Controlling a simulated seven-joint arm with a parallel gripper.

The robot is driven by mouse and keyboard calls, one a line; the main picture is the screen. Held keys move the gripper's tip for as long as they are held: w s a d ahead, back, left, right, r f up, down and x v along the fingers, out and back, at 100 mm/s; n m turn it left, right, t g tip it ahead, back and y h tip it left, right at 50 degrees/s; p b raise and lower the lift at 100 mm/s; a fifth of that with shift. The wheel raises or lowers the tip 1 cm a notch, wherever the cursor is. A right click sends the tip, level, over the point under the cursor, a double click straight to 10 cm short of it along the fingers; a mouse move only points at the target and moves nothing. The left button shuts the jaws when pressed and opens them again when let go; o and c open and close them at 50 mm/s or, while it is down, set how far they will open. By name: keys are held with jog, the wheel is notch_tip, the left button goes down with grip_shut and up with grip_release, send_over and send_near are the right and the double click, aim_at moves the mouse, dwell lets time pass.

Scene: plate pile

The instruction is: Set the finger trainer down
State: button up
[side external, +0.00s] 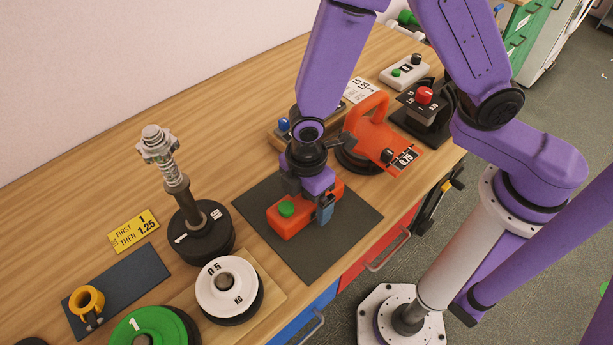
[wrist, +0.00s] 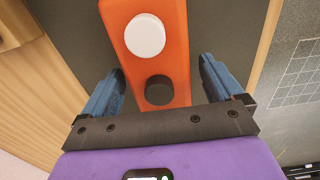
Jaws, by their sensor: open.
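The finger trainer appears to be the orange block (side external: 290,221) with a green button, lying on the dark mat (side external: 343,225) in the side view. In the wrist view the orange block (wrist: 178,20) shows a white and a black round button on its face. My gripper (wrist: 162,68) is open, with one blue finger on each side of the block and visible gaps between. In the side view my gripper (side external: 314,203) is low over the block's right part and hides some of it. One blue finger shows at its near side; the other is hidden.
Left of the mat stand a black weight stack with a spring post (side external: 203,236), a white 0.5 kg plate (side external: 226,282) and a green plate (side external: 150,328). An orange handled device (side external: 371,133) stands close behind right. The mat's front part is clear.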

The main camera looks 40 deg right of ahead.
notch_tip(320, 180, up, 12)
jog(key=shift+f, duration=0.15)
jog(key=s+d+r+m, duration=0.2)
jog(key=s+d, duration=0.4)
jog(key=d, duration=0.4)
jog(key=s+d+r+m, duration=0.3)
jog(key=s+d+r, duration=0.1)
jog(key=s+d, duration=0.3)
jog(key=d, duration=0.2)
jog(key=shift+s+d, duration=0.25)
jog(key=shift+d, duration=0.1)
dwell(1.7)
